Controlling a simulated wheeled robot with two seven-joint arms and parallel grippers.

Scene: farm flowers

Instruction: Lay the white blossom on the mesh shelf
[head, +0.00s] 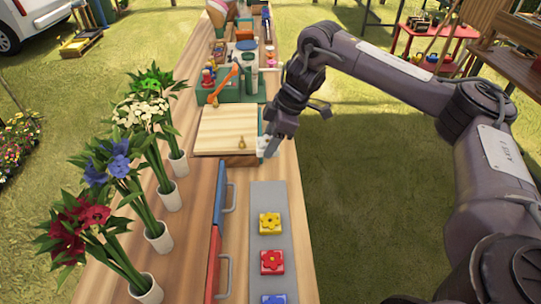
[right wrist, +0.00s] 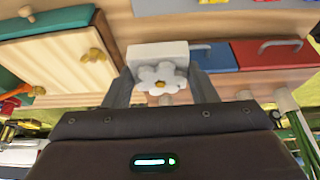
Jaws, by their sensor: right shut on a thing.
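In the head view my right gripper (head: 269,143) points down at the right edge of the bench, beside a wooden box (head: 225,128) with a knobbed door. A little of the white block (head: 266,153) shows there under the fingers. I cannot make out a mesh shelf in either view; the box's inside is hidden. My left gripper is not in view.
A grey strip (head: 268,196) holds yellow (head: 270,223), red (head: 272,262) and blue flower blocks. Left of it are blue (head: 219,192) and red (head: 213,262) drawers with handles. Several flower vases line the bench's left edge. A green toolbox (head: 222,90) stands behind the wooden box.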

